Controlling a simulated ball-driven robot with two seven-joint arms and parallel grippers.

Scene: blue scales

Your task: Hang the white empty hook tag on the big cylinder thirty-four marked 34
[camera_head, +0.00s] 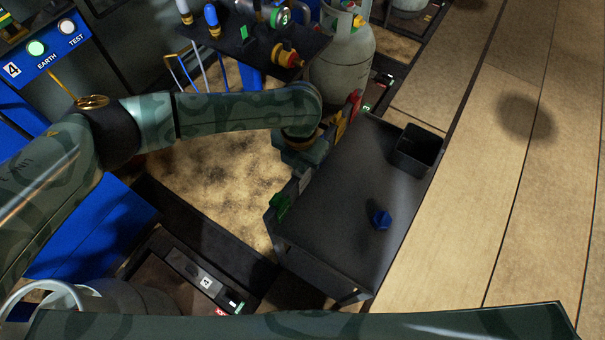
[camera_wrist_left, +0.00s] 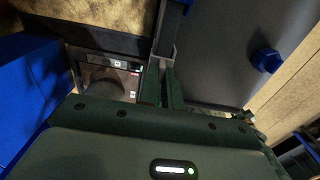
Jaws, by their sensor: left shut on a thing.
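My left gripper (camera_head: 303,160) is at the left edge of a dark cart, pointing down. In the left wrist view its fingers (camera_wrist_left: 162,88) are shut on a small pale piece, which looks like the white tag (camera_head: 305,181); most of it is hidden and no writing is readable. A big grey cylinder (camera_head: 343,65) stands behind the cart. Another cylinder (camera_head: 115,298) with a pale ring handle is at the lower left, partly cut off. No number 34 is readable on either. My right gripper is out of view; only part of my arm crosses the bottom.
The dark cart top (camera_head: 345,205) carries a blue knob-like piece (camera_head: 381,219) and a black open bin (camera_head: 418,150). A green tag (camera_head: 280,204) and a yellow tag (camera_head: 341,127) are along its left edge. A shelf with valves (camera_head: 250,40) is at the top.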

